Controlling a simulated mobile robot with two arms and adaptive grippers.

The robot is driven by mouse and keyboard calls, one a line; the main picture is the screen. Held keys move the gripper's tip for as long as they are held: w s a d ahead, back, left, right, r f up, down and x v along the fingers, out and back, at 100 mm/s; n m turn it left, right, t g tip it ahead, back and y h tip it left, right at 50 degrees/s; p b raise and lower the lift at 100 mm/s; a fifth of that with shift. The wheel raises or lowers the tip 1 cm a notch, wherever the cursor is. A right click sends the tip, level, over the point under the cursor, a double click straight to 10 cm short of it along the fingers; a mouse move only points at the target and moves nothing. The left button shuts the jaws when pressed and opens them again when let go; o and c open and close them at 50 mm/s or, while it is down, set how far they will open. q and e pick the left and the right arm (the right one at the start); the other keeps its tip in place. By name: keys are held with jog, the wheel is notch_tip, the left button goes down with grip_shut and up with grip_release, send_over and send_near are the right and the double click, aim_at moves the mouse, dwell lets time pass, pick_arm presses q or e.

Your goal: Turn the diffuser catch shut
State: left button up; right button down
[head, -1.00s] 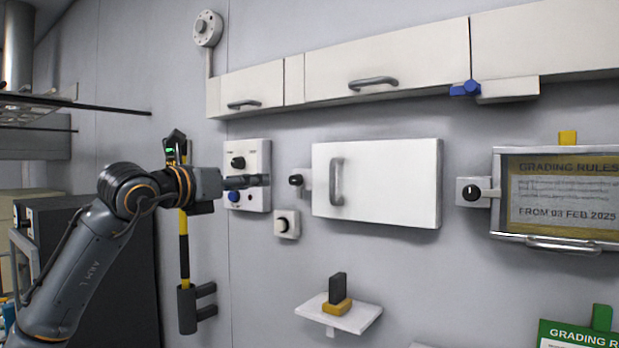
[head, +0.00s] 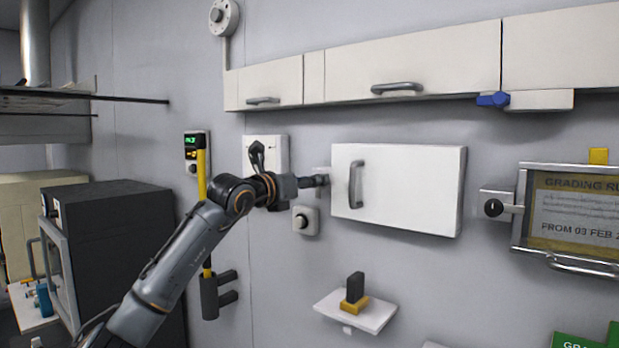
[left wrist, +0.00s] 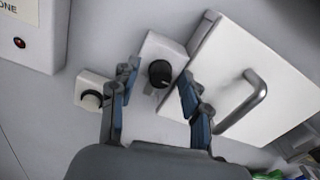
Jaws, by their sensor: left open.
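A white wall door (head: 400,190) with a grey bar handle (head: 355,184) has a catch at its left edge. The catch's black round knob (left wrist: 159,73) sits on a white block (left wrist: 160,48) in the left wrist view, against the door edge (left wrist: 238,62). My left gripper (head: 323,181) is in front of this catch and mostly hides it in the head view. In the left wrist view the gripper (left wrist: 156,88) is open, with a finger on either side of the knob. I cannot tell whether the fingers touch it. No label shows which catch is the diffuser's.
A second knob box (head: 305,221) is below left of the catch. A switch panel (head: 280,150) is partly behind my arm. A small shelf (head: 375,315) with a block sticks out below the door. Wall cabinets (head: 420,65) run above. A framed board (head: 580,170) has its own catch (head: 494,207).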

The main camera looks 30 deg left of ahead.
pick_arm(q)
grip_shut()
jog(key=n+b, duration=0.7)
jog(key=n, duration=1)
jog(key=shift+n+b, duration=0.3)
jog(key=shift+b, duration=0.1)
jog(key=shift+n, duration=0.3)
dwell(0.5)
